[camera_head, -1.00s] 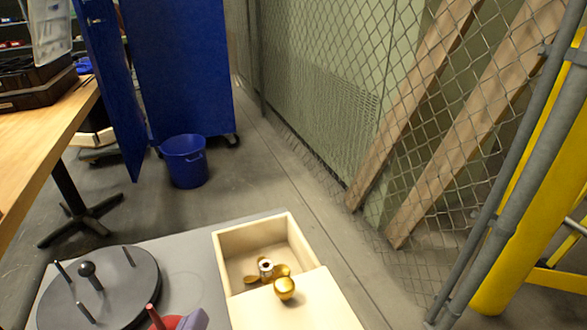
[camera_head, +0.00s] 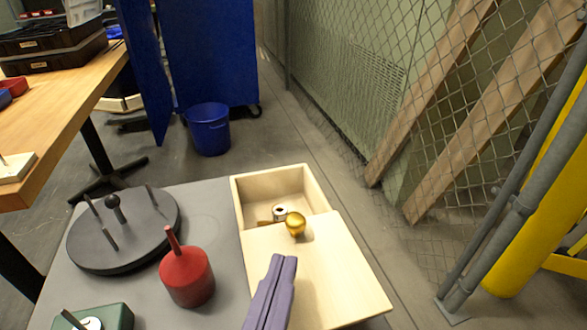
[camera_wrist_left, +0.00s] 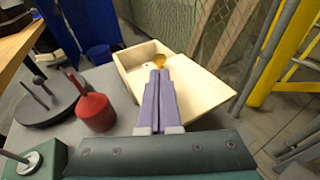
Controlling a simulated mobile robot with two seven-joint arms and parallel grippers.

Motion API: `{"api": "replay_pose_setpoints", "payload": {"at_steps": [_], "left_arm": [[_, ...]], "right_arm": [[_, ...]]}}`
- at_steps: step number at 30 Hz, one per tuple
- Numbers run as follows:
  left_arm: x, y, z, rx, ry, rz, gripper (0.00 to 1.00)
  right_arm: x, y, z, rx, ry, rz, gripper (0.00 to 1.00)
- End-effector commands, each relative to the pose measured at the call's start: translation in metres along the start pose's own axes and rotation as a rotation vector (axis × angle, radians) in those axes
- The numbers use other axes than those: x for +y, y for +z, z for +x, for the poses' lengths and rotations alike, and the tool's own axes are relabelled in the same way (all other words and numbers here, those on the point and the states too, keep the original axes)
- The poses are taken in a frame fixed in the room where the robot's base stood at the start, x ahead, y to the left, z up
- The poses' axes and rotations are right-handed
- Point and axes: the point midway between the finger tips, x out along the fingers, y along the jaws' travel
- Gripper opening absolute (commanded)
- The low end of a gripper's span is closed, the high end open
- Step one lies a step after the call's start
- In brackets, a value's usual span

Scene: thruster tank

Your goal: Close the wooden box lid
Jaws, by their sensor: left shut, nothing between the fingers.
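The pale wooden box (camera_head: 236,200) stands on the grey table. Its flat sliding lid (camera_head: 335,270) covers the near part and leaves the far end open. A round gold knob (camera_head: 295,224) sits near the lid's far edge. A metal part with a silver hub (camera_head: 280,212) shows in the opening, partly hidden by the lid and knob. My left gripper (camera_head: 284,260), with purple fingers, is shut and empty over the near left part of the lid. In the left wrist view its fingertips (camera_wrist_left: 159,72) point toward the gold knob (camera_wrist_left: 187,61); contact cannot be told.
A red weight with a stem (camera_head: 187,275) stands left of the box. A dark round disc with pegs (camera_head: 125,230) lies behind it. A green block (camera_head: 100,317) is at the front left. A mesh fence (camera_head: 350,100) runs along the right.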

Motion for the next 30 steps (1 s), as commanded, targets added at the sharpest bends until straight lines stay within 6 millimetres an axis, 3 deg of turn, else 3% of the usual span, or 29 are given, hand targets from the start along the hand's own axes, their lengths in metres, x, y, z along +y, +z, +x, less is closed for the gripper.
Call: {"api": "replay_pose_setpoints", "payload": {"at_steps": [3,9,23,26,30], "left_arm": [[0.000,0.000,0.022,-0.002,0.001,0.000,0.00],[0.000,0.000,0.041,-0.001,0.001,0.000,0.00],[0.001,0.001,0.047,0.000,0.001,0.001,0.00],[0.007,0.004,0.058,-0.003,0.002,0.004,0.00],[0.025,0.012,0.091,-0.005,0.003,0.006,0.00]], "right_arm": [[0.000,0.001,0.003,0.000,0.000,0.000,0.50],[0.000,0.002,0.005,0.000,0.001,-0.001,0.50],[0.002,0.002,0.005,-0.001,0.006,-0.007,0.50],[0.002,0.001,0.003,-0.001,0.006,-0.007,0.50],[0.002,0.001,0.001,-0.001,0.006,-0.007,0.50]]}}
